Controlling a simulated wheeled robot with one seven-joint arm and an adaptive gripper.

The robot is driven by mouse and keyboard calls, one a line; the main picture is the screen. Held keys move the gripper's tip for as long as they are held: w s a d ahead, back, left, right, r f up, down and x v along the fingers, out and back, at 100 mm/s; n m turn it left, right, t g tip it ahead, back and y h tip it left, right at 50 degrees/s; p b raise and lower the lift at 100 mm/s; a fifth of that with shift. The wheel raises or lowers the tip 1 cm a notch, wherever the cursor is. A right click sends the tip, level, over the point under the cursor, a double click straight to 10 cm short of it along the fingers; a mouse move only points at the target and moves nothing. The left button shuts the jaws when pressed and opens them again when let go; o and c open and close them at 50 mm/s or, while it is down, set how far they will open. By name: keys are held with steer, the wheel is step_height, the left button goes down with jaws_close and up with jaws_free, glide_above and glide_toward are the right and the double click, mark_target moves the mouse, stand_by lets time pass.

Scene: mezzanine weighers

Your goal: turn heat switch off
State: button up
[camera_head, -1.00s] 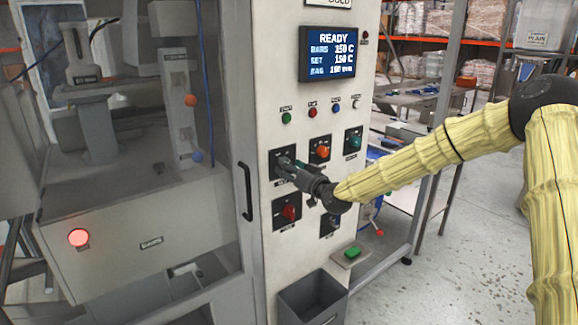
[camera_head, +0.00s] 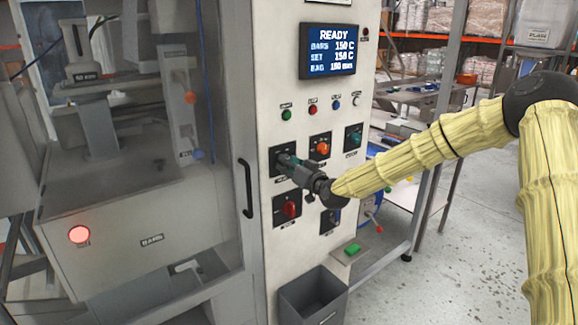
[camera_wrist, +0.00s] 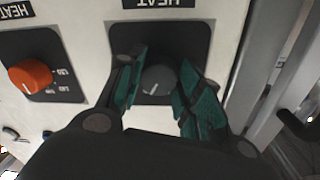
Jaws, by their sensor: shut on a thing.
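The heat switch (camera_wrist: 158,80) is a dark round knob with a pale pointer line on a black plate, under a HEAT label (camera_wrist: 158,3) that appears upside down in the wrist view. My gripper (camera_wrist: 163,84) has its teal-padded fingers on either side of the knob and is shut on it. In the head view, my gripper (camera_head: 286,162) reaches the upper-left black switch plate (camera_head: 273,154) on the pale panel and hides most of the knob.
An orange knob (camera_head: 320,149) sits close to the right, and a red switch (camera_head: 290,208) just below. A teal knob (camera_head: 354,139) is farther right. A door handle (camera_head: 246,188) stands left, and a grey bin (camera_head: 312,298) is below. The screen (camera_head: 328,51) reads READY.

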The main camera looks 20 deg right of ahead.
steer(key=shift+d+n+y+b, duration=0.1)
steer(key=shift+n+y+b, duration=0.05)
steer(key=shift+n+b, duration=2.9)
steer(key=shift+d+n+y+b, duration=0.1)
steer(key=shift+n+y+b, duration=0.05)
steer(key=shift+n+b, duration=2.9)
steer(key=o, duration=1)
steer(key=v, duration=1.2)
steer(key=shift+d+f, duration=0.1)
steer(key=shift+f, duration=0.1)
